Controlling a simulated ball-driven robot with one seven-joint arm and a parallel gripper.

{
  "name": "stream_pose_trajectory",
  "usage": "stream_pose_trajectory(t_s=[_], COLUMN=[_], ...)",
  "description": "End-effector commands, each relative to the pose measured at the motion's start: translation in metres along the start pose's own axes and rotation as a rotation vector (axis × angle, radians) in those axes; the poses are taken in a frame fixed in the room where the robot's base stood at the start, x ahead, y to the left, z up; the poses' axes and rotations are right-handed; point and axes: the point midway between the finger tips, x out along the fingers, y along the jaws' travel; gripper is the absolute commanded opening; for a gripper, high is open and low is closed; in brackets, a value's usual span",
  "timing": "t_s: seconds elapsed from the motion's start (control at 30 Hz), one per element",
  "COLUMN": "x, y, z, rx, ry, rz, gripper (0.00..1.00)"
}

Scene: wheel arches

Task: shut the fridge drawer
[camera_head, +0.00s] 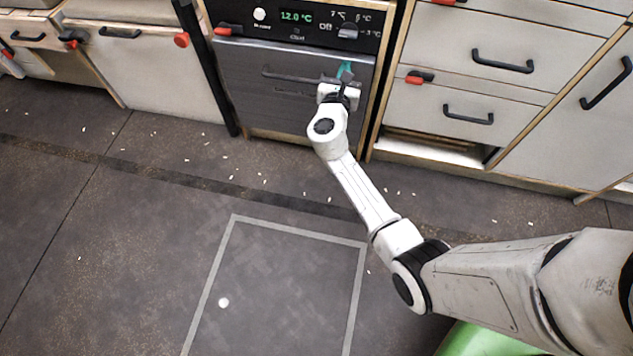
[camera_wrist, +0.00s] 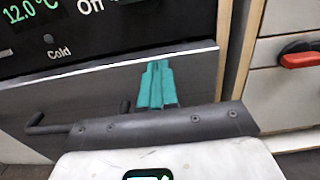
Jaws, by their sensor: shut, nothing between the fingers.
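The fridge drawer (camera_head: 240,85) has a dark grey front below a black control panel (camera_head: 300,18) that reads 12.0 °C. Its front also shows in the wrist view (camera_wrist: 85,100), with a pale top edge close under the panel. I cannot tell whether a narrow gap is left there. A dark bar handle (camera_head: 283,75) runs across the drawer front. My gripper (camera_head: 345,71) is at the upper right of the drawer front, its teal fingertips (camera_wrist: 156,82) together and empty, pointing at the front. Whether they touch it is unclear. My wrist hides part of the handle.
White drawers (camera_head: 500,55) with black handles stand to the right, above an open low recess (camera_head: 430,150). A white cabinet (camera_head: 150,68) stands to the left.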

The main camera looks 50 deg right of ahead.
Motion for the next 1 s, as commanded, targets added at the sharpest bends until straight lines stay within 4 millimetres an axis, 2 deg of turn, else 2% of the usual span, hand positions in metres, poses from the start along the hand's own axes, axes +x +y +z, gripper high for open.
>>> stream_pose_trajectory(t_s=[0.1,0.33,0.8,1.0], x=[0.018,0.034,0.038,0.033], y=[-0.001,0.000,0.000,0.000], z=[-0.002,-0.001,0.001,0.001], rx=[0.001,-0.001,0.002,0.002], ry=[0.000,0.000,0.001,0.002], rz=[-0.002,-0.001,0.001,0.000], gripper=[0.00,0.00,0.00,0.00])
